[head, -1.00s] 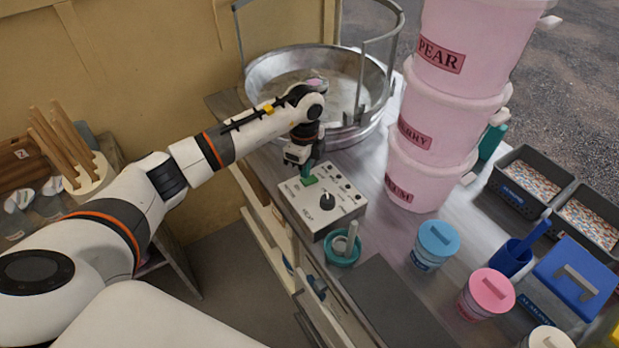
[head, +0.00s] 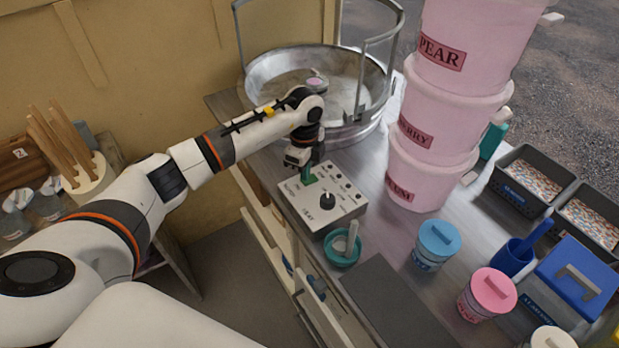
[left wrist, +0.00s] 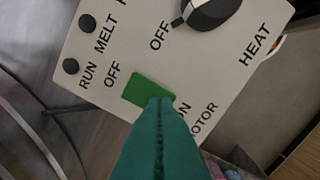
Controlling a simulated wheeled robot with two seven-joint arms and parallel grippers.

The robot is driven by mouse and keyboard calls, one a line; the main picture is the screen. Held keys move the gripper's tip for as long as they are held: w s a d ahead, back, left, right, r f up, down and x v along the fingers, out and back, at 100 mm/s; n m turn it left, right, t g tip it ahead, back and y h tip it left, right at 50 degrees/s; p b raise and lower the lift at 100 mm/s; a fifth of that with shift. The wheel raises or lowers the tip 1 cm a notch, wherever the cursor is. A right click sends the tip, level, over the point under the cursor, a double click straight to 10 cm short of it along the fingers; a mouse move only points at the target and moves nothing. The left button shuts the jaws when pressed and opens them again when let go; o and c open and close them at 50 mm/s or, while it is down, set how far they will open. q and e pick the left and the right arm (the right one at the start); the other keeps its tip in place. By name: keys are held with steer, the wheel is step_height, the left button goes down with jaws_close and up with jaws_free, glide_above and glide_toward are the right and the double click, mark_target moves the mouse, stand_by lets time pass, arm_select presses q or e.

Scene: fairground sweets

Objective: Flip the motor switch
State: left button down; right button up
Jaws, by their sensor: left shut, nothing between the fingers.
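The control box (head: 322,203) is a pale panel on the counter, with a black knob (head: 327,201) and small round lamps. The motor switch (left wrist: 148,88) is a green rocker between the words OFF and ON, with MOTOR printed below; it also shows in the head view (head: 310,181). My left gripper (head: 306,175) points down over the switch. In the left wrist view its teal fingers (left wrist: 160,108) are shut and empty, with the tips at the switch's ON end, covering part of it. I cannot tell whether they touch. My right gripper is out of view.
A metal floss pan (head: 262,72) with an upright frame stands behind the box. Stacked pink tubs (head: 432,180) stand to the right. A teal bowl (head: 342,250) sits at the box's front, near a dark mat (head: 395,305). A blue-lidded jar (head: 436,245) is farther right.

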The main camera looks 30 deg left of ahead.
arm_select(q)
steer(key=shift+f, duration=0.4)
steer(key=shift+r+p, duration=2.55)
steer(key=shift+r, duration=1.05)
steer(key=shift+f, duration=0.1)
